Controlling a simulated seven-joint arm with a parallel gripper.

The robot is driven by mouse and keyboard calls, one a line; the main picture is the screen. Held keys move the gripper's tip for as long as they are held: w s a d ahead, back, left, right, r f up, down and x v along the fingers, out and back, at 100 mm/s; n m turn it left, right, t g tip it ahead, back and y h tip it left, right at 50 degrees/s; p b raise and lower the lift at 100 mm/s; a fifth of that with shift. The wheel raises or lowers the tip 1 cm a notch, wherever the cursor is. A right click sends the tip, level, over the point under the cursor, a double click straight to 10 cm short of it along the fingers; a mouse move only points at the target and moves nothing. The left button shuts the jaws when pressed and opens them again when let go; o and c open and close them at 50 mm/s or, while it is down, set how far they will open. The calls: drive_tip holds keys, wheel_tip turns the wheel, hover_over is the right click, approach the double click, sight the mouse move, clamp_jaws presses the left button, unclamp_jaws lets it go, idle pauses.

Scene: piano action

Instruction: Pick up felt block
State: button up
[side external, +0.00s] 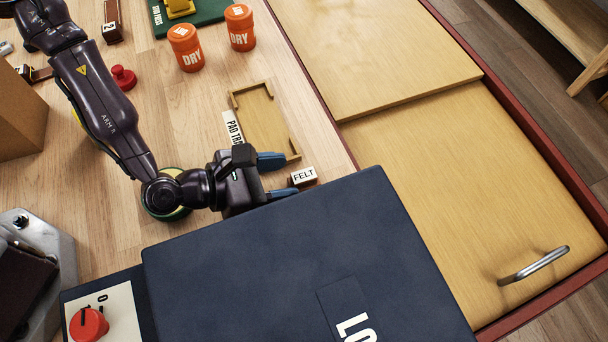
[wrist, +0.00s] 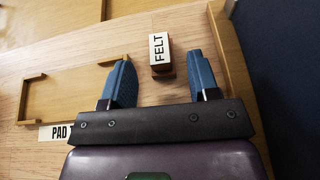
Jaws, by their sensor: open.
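The felt block (side external: 303,177) is a small dark red-brown block with a white top label reading FELT. It sits on the wooden bench beside the large dark blue box. In the wrist view the felt block (wrist: 161,54) stands ahead of my fingertips, between their lines and nearer the right finger. My gripper (side external: 281,176) is open, with its blue fingers pointing toward the block. It also shows in the wrist view (wrist: 159,72), with nothing between its fingers.
The pad tray (side external: 283,128) lies next to my gripper. The dark blue box (side external: 270,250) stands close on the other side. Two orange DRY jars (side external: 186,48) (side external: 240,27) stand farther back. A red-edged wooden panel area (side external: 470,190) lies to the right.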

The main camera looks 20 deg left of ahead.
sight(304, 180)
drive_tip(key=shift+x, duration=1.45)
drive_tip(key=shift+r, duration=0.1)
drive_tip(key=c, duration=0.9)
